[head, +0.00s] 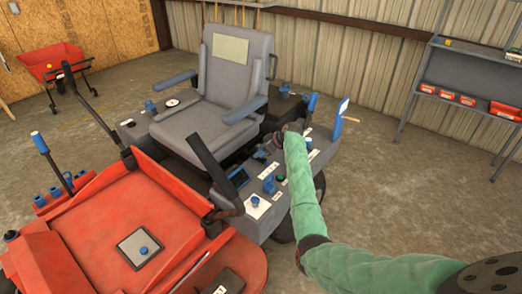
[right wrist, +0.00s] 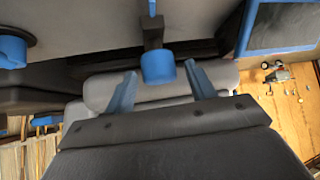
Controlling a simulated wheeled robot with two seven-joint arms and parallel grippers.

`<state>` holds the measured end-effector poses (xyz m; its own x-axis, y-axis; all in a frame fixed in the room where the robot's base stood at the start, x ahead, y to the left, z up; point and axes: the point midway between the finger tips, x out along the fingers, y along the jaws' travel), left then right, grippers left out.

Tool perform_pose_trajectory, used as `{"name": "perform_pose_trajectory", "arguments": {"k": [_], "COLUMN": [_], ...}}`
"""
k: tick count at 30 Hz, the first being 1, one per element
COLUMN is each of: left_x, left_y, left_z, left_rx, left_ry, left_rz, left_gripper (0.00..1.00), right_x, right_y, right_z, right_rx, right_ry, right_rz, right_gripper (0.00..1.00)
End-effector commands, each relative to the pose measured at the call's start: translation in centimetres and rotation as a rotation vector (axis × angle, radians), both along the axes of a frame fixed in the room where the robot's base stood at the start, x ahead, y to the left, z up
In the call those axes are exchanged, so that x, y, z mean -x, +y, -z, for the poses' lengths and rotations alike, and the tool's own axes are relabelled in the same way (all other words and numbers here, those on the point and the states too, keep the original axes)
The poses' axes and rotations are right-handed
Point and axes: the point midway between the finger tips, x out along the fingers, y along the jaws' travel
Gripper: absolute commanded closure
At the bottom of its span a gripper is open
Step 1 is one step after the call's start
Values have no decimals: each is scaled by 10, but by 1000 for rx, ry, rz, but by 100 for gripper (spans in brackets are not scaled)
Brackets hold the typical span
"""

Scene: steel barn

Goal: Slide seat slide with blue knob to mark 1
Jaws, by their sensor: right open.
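My right gripper (head: 266,148) reaches in from the right in the head view, over the grey side console (head: 238,203) beside the seat (head: 205,118). In the right wrist view the gripper (right wrist: 161,68) is open, with one finger on each side of a blue knob (right wrist: 158,66) on a dark stem. The knob looks to be between the fingertips; I cannot tell whether they touch it. In the head view the gripper and arm largely hide that spot. Small white labels (head: 268,170) lie on the console, but I cannot read mark 1. My left gripper is not in view.
A dark lever (head: 208,160) stands close by. The red deck (head: 120,225) is in front; a metal shelf (head: 465,80) stands at right.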

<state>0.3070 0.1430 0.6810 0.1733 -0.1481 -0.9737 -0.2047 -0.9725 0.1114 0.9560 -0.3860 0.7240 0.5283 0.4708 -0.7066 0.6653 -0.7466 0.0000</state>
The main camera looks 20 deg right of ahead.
Motion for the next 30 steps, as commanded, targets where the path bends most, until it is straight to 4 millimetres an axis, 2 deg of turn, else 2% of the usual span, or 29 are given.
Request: {"name": "perform_pose_trajectory", "arguments": {"k": [10,11,18,19,25,30], "left_x": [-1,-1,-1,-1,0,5], "left_y": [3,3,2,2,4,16], "left_z": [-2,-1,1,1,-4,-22], "left_rx": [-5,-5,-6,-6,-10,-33], "left_ry": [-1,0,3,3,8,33], "left_rz": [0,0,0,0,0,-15], "left_gripper": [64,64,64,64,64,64], "right_x": [-2,-2,-2,-2,2,16], "right_y": [3,3,3,3,9,33], "right_z": [3,3,3,3,3,3], "right_rx": [0,0,0,0,3,2], "right_ry": [0,0,0,0,2,4], "right_rz": [0,0,0,0,-2,-3], "right_gripper": [45,48,96,100,100,100]}}
